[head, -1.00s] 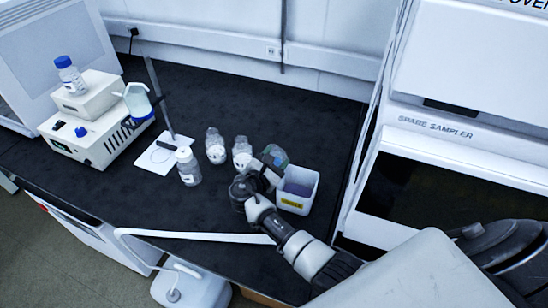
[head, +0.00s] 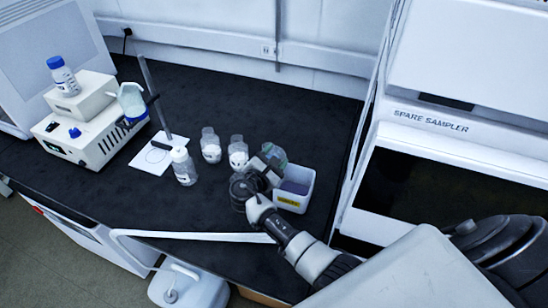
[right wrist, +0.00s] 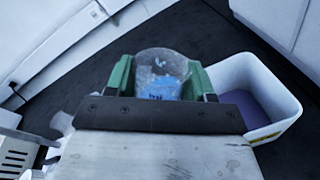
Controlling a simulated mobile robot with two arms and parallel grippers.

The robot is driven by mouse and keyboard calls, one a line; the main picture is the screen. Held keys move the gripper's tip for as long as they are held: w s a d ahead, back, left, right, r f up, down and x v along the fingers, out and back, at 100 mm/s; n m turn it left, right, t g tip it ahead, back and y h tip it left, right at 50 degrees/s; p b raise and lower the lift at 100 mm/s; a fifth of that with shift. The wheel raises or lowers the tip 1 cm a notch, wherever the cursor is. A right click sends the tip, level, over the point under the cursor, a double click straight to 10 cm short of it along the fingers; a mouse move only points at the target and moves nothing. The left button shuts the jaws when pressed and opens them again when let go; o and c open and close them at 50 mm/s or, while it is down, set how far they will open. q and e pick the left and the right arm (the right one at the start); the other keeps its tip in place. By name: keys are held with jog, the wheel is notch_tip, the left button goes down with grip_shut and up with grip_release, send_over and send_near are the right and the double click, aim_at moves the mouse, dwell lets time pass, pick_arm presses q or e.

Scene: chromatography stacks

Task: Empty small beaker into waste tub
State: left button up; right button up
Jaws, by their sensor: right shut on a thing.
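The small beaker (head: 274,152) is clear, with blue print that shows in the right wrist view (right wrist: 162,72). My right gripper (head: 268,163) is shut on it, with a green finger on each side. The waste tub (head: 293,190) is a white open box with a yellow label and a purple surface inside. The beaker is beside the tub, at its back left in the head view, not over its opening. In the right wrist view the tub (right wrist: 285,110) is just right of the gripper. The beaker's contents cannot be made out clearly. My left gripper is out of view.
Three bottles, one of them white-capped (head: 184,166), stand left of my right gripper. A stand rod (head: 156,100) rises by a white plate (head: 153,156). A boxy instrument (head: 95,135) is at left. The sampler (head: 440,170) stands right of the tub. The back bench is clear.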

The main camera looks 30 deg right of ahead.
jog(key=shift+f, duration=0.1)
jog(key=shift+m+b, duration=0.3)
jog(key=shift+b, duration=0.05)
jog(key=shift+m, duration=0.3)
jog(key=shift+m+b, duration=0.45)
jog(key=shift+m, duration=0.05)
jog(key=shift+s+f, duration=0.1)
jog(key=shift+d+f+m+b, duration=0.15)
jog(key=shift+m+b, duration=0.15)
jog(key=shift+b, duration=0.15)
